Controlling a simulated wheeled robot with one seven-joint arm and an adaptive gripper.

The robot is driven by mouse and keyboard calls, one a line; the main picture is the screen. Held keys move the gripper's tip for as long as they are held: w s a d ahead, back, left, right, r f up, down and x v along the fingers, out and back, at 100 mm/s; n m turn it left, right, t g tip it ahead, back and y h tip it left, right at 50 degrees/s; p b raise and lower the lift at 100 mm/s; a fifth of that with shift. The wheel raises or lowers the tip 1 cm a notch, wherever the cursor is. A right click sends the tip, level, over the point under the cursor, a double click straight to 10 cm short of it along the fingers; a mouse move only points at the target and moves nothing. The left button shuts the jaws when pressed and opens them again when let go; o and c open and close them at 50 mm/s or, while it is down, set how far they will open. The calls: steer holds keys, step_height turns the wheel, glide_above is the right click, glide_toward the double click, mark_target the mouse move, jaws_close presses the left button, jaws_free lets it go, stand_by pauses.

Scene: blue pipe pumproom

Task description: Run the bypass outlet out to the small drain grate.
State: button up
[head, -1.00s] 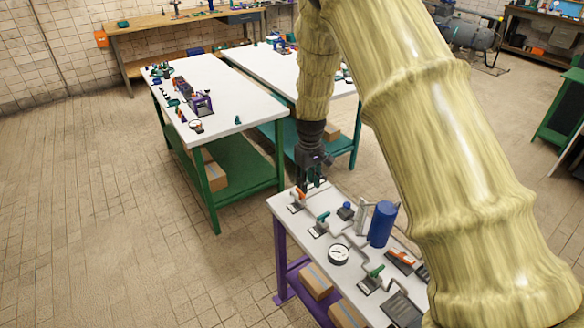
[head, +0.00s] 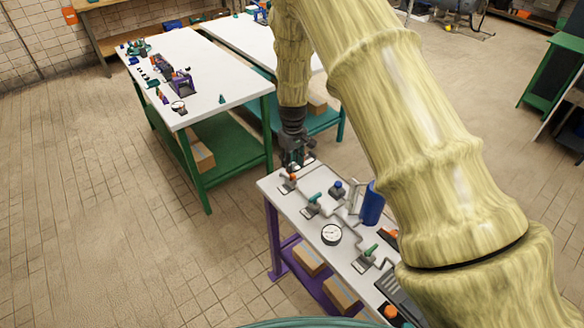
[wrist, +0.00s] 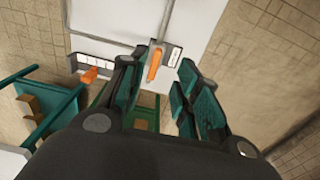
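The white bench (head: 325,275) carries grey bypass pipework with small valves. An orange-handled valve (head: 287,180) stands at its far left corner; its orange lever (wrist: 155,62) shows between my fingertips in the wrist view. My gripper (head: 293,164) hangs fingers-down just above that corner. Its fingers (wrist: 165,65) are apart, and I see nothing held between them. I cannot tell whether they touch the lever. Two green-handled valves (head: 314,197) sit farther along the pipe. A dark slotted grate (head: 400,292) lies at the near right, partly hidden by my arm. Which pipe end is the outlet is unclear.
A round gauge (head: 331,234) and a blue cylinder (head: 373,204) stand among the pipes. An orange pointer (wrist: 90,75) sits by a marked plate near my fingers. A green-legged table (head: 200,80) stands behind; the floor at left is clear.

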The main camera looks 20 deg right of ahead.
mark_target(291, 176)
steer(key=w+f, duration=0.1)
steer(key=f, duration=0.2)
steer(key=w+f+p, duration=0.1)
steer(key=f, duration=0.1)
steer(key=shift+w, duration=0.35)
steer(key=shift+f, duration=0.3)
steer(key=shift+s+f, duration=0.1)
steer(key=shift+s, duration=0.15)
steer(key=shift+s+r, duration=0.25)
steer(key=shift+s, duration=0.4)
steer(key=shift+w+f, duration=0.65)
steer(key=shift+c, duration=1.2)
steer(key=shift+s+r, duration=0.25)
jaws_close()
